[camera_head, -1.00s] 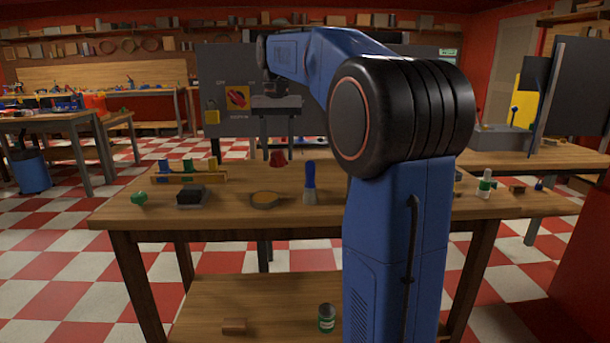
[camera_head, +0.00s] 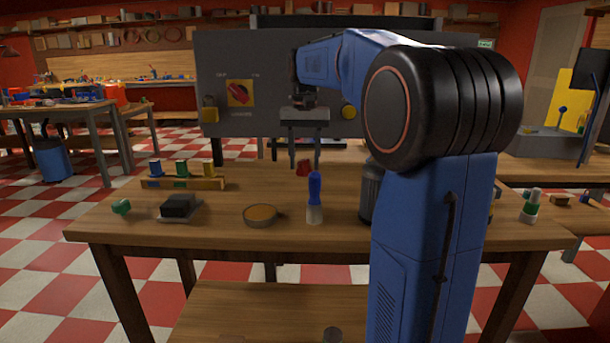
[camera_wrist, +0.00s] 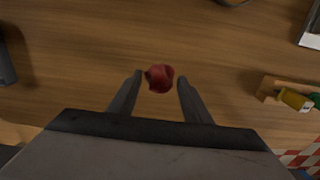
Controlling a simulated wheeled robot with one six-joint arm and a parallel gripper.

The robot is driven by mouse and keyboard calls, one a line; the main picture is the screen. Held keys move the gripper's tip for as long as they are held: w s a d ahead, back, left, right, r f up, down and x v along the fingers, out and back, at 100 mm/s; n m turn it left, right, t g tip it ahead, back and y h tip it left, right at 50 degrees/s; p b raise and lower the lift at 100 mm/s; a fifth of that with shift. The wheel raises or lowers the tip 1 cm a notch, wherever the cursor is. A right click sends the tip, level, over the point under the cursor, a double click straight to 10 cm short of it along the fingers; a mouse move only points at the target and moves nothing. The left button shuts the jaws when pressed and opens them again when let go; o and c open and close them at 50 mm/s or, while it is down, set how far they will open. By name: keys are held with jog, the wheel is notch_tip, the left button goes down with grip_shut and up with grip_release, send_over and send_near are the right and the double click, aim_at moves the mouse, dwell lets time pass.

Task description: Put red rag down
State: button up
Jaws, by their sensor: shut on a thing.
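The red rag (camera_head: 303,168) is a small crumpled red bundle over the back part of the wooden workbench (camera_head: 330,240). My gripper (camera_head: 303,160) points down and is shut on the rag. In the wrist view the rag (camera_wrist: 160,78) sits at the tips of the gripper's two dark fingers (camera_wrist: 160,84), with bare wood around it. I cannot tell whether the rag touches the bench top.
A grey panel with a red switch (camera_head: 238,93) stands behind.

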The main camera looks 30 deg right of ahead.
aim_at(304, 173)
jog(key=shift+f, duration=2.25)
jog(key=o, duration=1)
notch_tip(304, 173, up, 12)
jog(key=shift+r, duration=0.1)
